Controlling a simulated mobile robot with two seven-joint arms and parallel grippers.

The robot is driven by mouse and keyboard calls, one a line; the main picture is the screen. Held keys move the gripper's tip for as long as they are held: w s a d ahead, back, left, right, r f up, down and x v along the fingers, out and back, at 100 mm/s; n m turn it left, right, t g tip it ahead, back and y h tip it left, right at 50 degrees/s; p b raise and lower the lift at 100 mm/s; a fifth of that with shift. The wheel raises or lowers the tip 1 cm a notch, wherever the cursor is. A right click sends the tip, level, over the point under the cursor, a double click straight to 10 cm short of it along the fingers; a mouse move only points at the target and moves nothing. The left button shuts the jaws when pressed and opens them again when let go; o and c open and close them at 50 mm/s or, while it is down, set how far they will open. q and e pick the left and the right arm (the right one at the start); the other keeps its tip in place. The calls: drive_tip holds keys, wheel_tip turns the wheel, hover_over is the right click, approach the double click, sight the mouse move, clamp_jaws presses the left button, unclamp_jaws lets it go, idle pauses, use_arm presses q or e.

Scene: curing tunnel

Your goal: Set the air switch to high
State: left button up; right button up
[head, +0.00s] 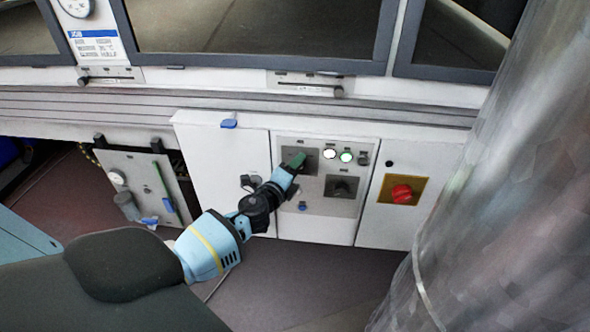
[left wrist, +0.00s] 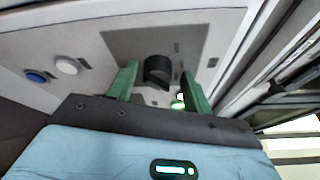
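A pale grey control panel (head: 315,222) is set low in the white machine wall. In the left wrist view a black rotary knob (left wrist: 157,70) sits on a dark grey plate (left wrist: 118,45). My left gripper (head: 298,160) is at the upper left plate of the panel in the head view and hides most of what is there. In the left wrist view its green fingers (left wrist: 157,86) are apart, with the knob showing between them; I see no clear contact. A second black knob (head: 341,187) is lower right. I cannot read which knob is the air switch.
Two lit lamps (head: 338,155) sit right of my gripper. A red knob on a yellow plate (head: 413,199) is farther right. A blue button (left wrist: 36,76) and a white button (left wrist: 66,66) are beside the knob. A shiny cylinder (head: 490,190) blocks the right side.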

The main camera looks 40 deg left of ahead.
use_arm(q)
drive_tip(key=shift+o, duration=0.2)
drive_tip(key=shift+d+f, duration=0.1)
drive_tip(key=shift+s, duration=0.15)
drive_tip(key=s+d, duration=0.1)
drive_tip(key=s, duration=0.6)
drive_tip(key=shift+s+d+r+p, duration=0.15)
drive_tip(key=shift+s+r+p, duration=0.1)
drive_tip(key=shift+p, duration=0.2)
